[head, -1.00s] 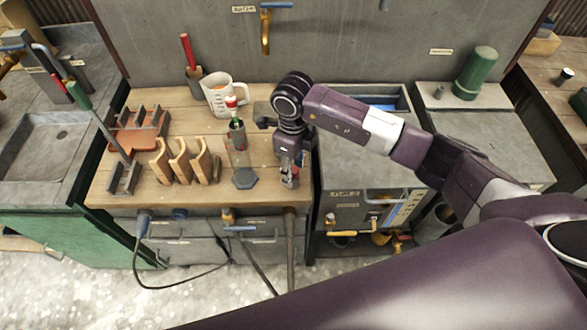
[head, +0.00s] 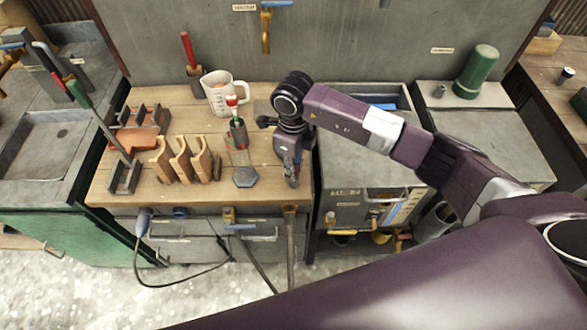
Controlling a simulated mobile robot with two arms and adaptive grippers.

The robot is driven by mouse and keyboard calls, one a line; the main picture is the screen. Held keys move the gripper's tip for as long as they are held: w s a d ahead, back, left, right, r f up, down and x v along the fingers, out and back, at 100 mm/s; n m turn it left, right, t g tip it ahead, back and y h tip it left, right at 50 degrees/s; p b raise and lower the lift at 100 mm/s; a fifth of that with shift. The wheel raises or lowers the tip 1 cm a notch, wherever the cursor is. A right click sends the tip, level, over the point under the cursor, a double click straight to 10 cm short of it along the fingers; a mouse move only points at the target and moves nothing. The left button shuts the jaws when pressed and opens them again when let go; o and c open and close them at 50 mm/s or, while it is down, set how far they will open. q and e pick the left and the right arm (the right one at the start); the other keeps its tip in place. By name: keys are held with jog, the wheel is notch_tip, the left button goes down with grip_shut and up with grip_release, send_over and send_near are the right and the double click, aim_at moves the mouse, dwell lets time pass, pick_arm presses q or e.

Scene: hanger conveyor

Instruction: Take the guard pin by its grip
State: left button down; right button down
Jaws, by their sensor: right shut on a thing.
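My right gripper (head: 291,178) points down at the right front edge of the wooden bench top (head: 130,195), its arm reaching in from the right. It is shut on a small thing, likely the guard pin. That thing is almost wholly hidden by the fingers and wrist, so I cannot make out its grip or shape. My left gripper is not in view.
A white jug (head: 222,94) stands behind. A grey cabinet (head: 350,175) adjoins on the right.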

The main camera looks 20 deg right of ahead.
notch_tip(320, 180, up, 20)
jog(key=b, duration=0.4)
jog(key=shift+f+b, duration=0.15)
jog(key=shift+b, duration=0.25)
